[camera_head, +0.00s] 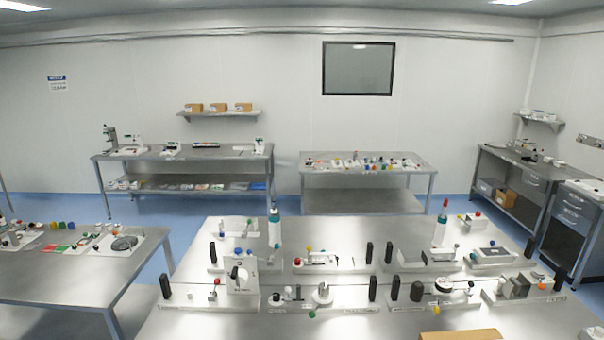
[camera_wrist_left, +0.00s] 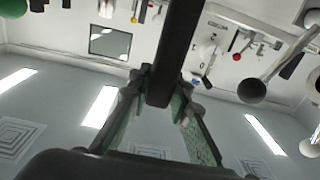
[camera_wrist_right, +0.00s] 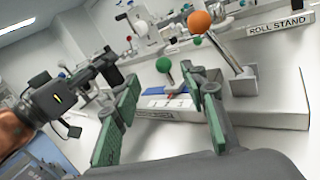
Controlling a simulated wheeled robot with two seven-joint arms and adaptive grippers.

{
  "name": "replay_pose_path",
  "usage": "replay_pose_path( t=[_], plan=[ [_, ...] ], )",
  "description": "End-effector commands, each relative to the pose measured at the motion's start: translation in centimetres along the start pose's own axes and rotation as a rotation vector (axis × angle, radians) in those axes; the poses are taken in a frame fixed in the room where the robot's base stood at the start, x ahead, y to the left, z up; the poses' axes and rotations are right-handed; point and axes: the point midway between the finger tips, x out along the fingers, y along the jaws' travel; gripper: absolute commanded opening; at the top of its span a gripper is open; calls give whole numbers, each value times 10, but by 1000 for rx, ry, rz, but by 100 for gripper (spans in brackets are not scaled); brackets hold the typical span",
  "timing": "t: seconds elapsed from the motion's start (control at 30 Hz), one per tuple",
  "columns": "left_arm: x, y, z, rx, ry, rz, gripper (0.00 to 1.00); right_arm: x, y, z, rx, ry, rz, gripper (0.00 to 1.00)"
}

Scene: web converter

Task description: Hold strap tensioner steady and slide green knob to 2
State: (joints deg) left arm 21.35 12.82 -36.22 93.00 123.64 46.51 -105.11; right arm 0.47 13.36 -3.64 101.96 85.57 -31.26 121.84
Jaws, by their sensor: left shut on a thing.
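In the right wrist view the green knob (camera_wrist_right: 163,65) sits on a metal lever above a white scale plate (camera_wrist_right: 167,101) on the strap tensioner's light base (camera_wrist_right: 180,118), its front label partly hidden. My right gripper (camera_wrist_right: 162,80) is open and empty, with one finger on each side of the knob and the knob beyond the tips, not gripped. My left gripper (camera_wrist_left: 162,88) is shut on a black upright handle (camera_wrist_left: 176,45); it also shows at the left of the right wrist view (camera_wrist_right: 98,72). Neither gripper shows in the head view. The numbers on the scale are too small to read.
An orange ball (camera_wrist_right: 199,22) on a metal lever stands close right of my right gripper, by a unit labelled ROLL STAND (camera_wrist_right: 279,25). The steel table (camera_head: 350,232) carries several devices with black posts. A cardboard box (camera_head: 460,335) lies at its front edge.

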Motion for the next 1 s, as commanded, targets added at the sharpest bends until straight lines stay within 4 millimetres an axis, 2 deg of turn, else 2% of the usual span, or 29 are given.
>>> replay_pose_path(
  t=[0.03, 0.47, 0.5, 0.77, 1.0],
  plan=[
    [-2, -3, 8, 2, -15, -6, 0, 0, 0, 1, 0, 0, 0, 40],
    [-1, -3, 6, 3, -11, -6, 0, 0, 1, 4, 0, 0, 0, 40],
    [-1, -3, 6, 3, -11, -6, 21, 0, 1, 4, 0, 0, 0, 40],
    [0, -2, 2, 2, -4, -3, 38, 0, 1, 4, 0, 0, 0, 40],
    [0, -1, 0, 1, -1, -2, 38, 0, 1, 4, 0, 0, 0, 40]
  ],
)
